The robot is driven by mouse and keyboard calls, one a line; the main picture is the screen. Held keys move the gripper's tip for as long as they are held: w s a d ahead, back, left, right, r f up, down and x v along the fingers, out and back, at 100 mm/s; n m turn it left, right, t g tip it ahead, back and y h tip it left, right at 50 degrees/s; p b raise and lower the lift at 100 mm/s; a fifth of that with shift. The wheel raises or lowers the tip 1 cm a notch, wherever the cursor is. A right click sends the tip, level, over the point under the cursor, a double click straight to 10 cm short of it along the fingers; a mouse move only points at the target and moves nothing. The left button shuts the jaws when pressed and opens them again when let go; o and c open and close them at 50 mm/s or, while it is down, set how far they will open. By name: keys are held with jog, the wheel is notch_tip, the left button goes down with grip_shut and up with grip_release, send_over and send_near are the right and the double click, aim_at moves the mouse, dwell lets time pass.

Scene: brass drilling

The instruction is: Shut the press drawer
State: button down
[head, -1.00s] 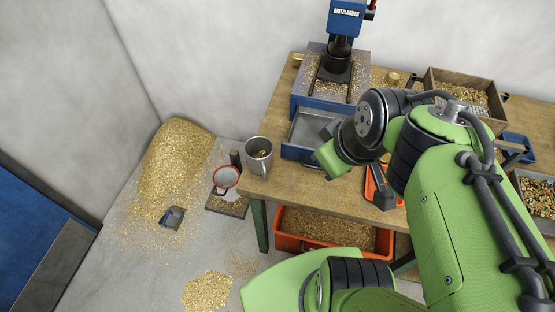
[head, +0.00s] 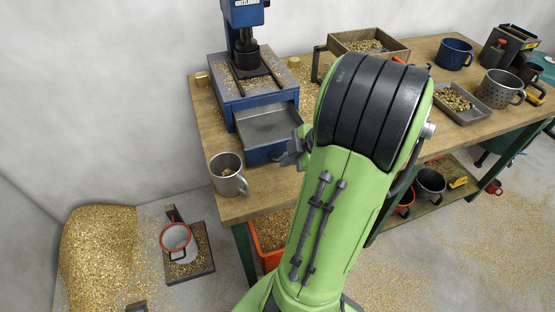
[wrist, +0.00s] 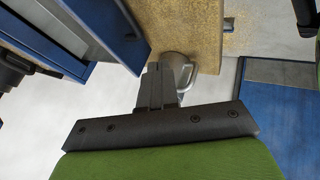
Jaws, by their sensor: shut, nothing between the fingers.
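The press drawer (head: 268,125) is a grey tray with a blue front, pulled out of the blue base (head: 250,92) of the drill press on the bench. In the wrist view the blue drawer front (wrist: 118,35) fills part of the upper left. My gripper (head: 290,150) is at the right front corner of the drawer, partly hidden by my arm. In the wrist view my gripper (wrist: 165,70) is shut and empty, just to the right of the drawer front. I cannot tell whether it touches the drawer.
A grey metal mug (head: 228,175) stands on the bench's front left corner, close to the drawer; in the wrist view it is just beyond my fingers. A wooden tray of shavings (head: 370,45) stands behind my arm. An orange bin (head: 270,235) is under the bench.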

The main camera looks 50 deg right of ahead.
aim_at(260, 161)
jog(key=b+x, duration=0.1)
jog(key=x, duration=0.7)
jog(key=shift+r, duration=0.15)
jog(key=shift+w+d+r, duration=0.1)
jog(key=shift+w+d, duration=0.3)
jog(key=shift+w, duration=0.2)
jog(key=shift+w+d+r, duration=0.1)
jog(key=shift+w+d, duration=0.25)
jog(key=shift+w, duration=0.25)
jog(key=shift+w+d, duration=0.2)
jog(key=shift+w, duration=0.15)
jog(key=w+d, duration=0.2)
jog(key=w, duration=0.2)
jog(key=w+d, duration=0.3)
jog(key=w, duration=0.2)
jog(key=w+d+p, duration=0.1)
jog(key=w+d, duration=0.2)
jog(key=w, duration=0.2)
jog(key=shift+d, duration=0.15)
jog(key=shift+w+d+r, duration=0.15)
jog(key=shift+w+d, duration=0.05)
jog(key=shift+w, duration=0.1)
